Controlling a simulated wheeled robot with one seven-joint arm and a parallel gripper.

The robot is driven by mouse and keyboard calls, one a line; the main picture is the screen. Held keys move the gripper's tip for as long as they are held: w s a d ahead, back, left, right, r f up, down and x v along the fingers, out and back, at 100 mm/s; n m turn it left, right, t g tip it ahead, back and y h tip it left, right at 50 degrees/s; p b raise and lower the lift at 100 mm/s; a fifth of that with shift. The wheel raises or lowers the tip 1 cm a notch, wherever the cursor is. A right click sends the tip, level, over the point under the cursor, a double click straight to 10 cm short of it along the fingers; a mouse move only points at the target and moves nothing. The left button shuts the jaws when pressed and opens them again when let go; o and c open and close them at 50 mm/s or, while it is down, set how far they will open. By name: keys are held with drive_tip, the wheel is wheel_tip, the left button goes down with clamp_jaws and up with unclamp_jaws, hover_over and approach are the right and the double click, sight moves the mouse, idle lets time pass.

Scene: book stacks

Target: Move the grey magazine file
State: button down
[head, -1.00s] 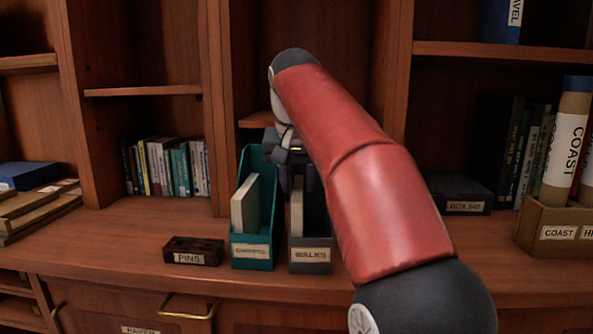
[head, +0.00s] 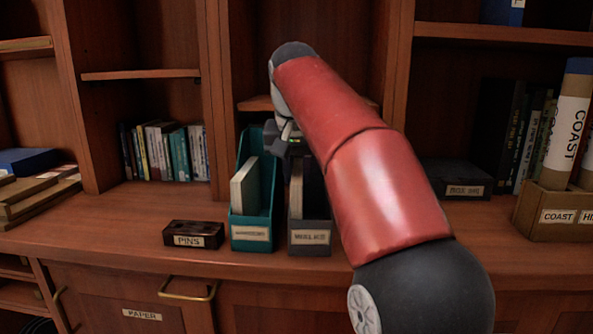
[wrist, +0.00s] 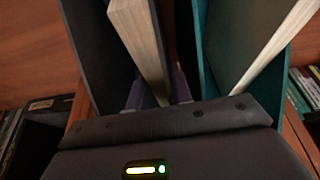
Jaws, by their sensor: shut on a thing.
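The grey magazine file (head: 310,239) stands upright on the wooden counter, its labelled front facing me and a pale book (head: 297,190) inside it. My gripper (head: 291,147) is at the top rear of this file, partly hidden by my red arm. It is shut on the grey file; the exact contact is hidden. In the wrist view the grey file (wrist: 88,45) rises at the left with the book (wrist: 140,40) in it, and my fingers (wrist: 156,92) show near the book's lower end. The file appears to rest on the counter.
A teal magazine file (head: 250,235) stands close on the left of the grey one. A black PINS box (head: 193,234) lies further left. A dark box (head: 455,180) and a wooden holder with rolls (head: 560,215) stand to the right. Shelf uprights and a low shelf stand behind.

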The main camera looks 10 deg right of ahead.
drive_tip(key=c, duration=1.2)
unclamp_jaws()
drive_tip(key=shift+o, duration=0.2)
drive_tip(key=p+v, duration=0.2)
drive_tip(key=v, duration=0.6)
drive_tip(key=shift+p, duration=0.3)
drive_tip(key=shift+f, duration=0.1)
drive_tip(key=shift+s, duration=0.1)
